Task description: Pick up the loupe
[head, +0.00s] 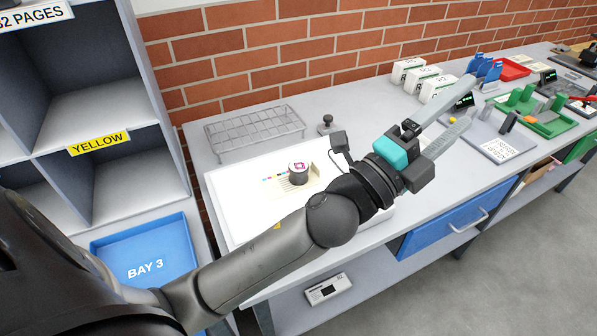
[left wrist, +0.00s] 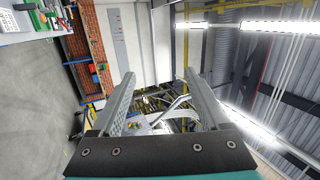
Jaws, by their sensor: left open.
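The loupe (head: 299,174) appears to be the short dark cylinder with a pink-patterned top in the head view. It stands upright on a small printed sheet with colour patches (head: 279,184), on the white panel (head: 230,205). My left gripper (head: 466,105) is open, with nothing between its fingers. It is above the bench, well to the right of the loupe and apart from it. In the left wrist view the open fingers (left wrist: 160,80) point toward the far room, and the loupe is not seen there. My right gripper is not in view.
A wire rack (head: 254,129) and a small black-knobbed item (head: 327,124) stand behind the panel. White boxes (head: 424,80), a grey tray (head: 495,145) and a green tray (head: 540,117) are farther right. A shelf unit (head: 95,105) with a blue bin (head: 150,262) stands left.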

